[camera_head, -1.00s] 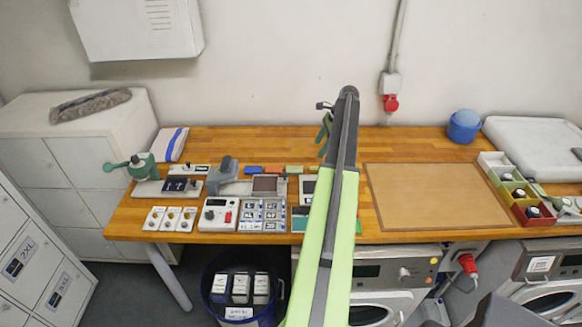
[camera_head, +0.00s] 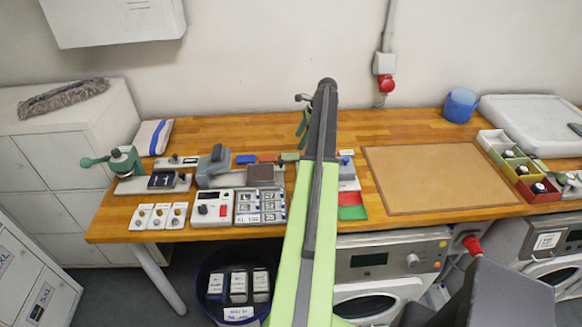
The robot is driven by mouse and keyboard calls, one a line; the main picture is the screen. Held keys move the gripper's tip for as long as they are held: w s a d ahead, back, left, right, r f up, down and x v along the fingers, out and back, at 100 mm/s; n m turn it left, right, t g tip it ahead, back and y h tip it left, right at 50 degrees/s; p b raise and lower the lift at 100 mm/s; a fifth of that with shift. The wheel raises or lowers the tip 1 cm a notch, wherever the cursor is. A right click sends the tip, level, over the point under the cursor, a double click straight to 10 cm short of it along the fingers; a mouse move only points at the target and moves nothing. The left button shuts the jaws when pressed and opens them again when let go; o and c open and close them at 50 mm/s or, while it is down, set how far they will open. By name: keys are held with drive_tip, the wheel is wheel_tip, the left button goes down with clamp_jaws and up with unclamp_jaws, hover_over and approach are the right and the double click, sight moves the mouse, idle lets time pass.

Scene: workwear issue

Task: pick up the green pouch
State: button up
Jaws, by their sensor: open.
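A small green item (camera_head: 289,157), which looks like the green pouch, lies on the wooden table just left of my arm, at the end of a row with a blue and a reddish-brown item. It is small in the picture and my arm is close to its right edge.
A flat green-and-red piece (camera_head: 352,206) lies right of my arm. A brown mat (camera_head: 440,180) is bare. Coloured bins (camera_head: 523,186) and a blue tub (camera_head: 460,105) stand at the right.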

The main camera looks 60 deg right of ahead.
sight(291, 156)
drive_tip(key=b+x, duration=0.2)
drive_tip(key=x, duration=0.2)
drive_tip(key=shift+s, duration=0.1)
drive_tip(key=b+x, duration=0.5)
drive_tip(key=shift+d+f, duration=0.1)
drive_tip(key=shift+f, duration=0.1)
drive_tip(key=shift+r, duration=0.2)
drive_tip(key=c, duration=1.4)
drive_tip(key=shift+c, duration=0.2)
